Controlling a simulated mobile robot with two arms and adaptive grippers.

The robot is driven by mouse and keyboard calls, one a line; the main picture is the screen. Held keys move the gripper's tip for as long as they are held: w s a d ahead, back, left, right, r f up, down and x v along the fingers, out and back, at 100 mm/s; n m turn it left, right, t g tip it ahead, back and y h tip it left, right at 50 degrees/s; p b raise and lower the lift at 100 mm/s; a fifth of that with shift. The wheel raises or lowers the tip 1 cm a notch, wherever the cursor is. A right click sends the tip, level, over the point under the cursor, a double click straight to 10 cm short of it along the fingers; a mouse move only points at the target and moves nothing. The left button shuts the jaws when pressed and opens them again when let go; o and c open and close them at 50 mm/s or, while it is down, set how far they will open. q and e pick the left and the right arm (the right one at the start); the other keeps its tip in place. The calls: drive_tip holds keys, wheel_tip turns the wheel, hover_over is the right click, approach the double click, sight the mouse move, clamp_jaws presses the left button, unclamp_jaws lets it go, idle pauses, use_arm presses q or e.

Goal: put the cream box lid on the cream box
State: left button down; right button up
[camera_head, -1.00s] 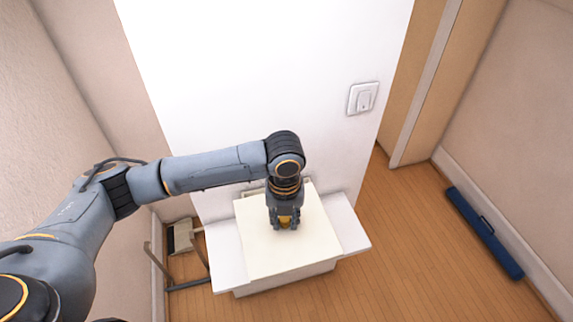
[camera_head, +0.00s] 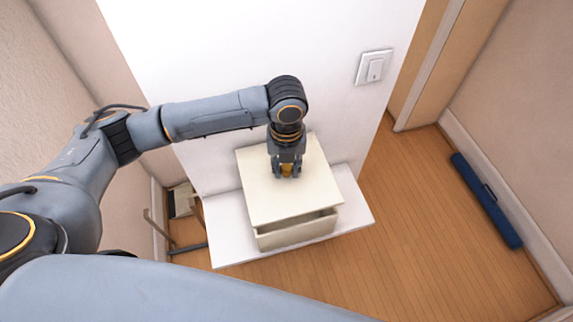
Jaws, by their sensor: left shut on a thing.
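The cream box lid (camera_head: 262,200) is a flat, square cream panel in the head view. My left gripper (camera_head: 287,171) points down at the lid's middle and is shut on a small yellowish part there, probably the lid's knob. The lid is above the cream box (camera_head: 284,238), covering most of it. The box's front wall shows below the lid's near edge, with a dark gap between them that is wider toward the right. The lid's far side contact with the box is hidden. My right gripper is not in view.
The box stands on a white shelf (camera_head: 226,238) against a white wall panel (camera_head: 240,60) with a light switch (camera_head: 374,67). A grey-brown frame (camera_head: 185,247) stands left of the shelf. A long blue case (camera_head: 487,200) lies right. Wooden floor between is clear.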

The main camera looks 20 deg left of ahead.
use_arm(q)
drive_tip(key=shift+w+r+p, duration=0.1)
drive_tip(key=shift+w+p, duration=0.05)
drive_tip(key=shift+p, duration=0.3)
drive_tip(key=shift+f+b, duration=1.3)
drive_tip(key=shift+f, duration=2)
drive_tip(key=c, duration=1)
unclamp_jaws()
wheel_tip(320, 180, up, 12)
drive_tip(key=shift+r, duration=0.1)
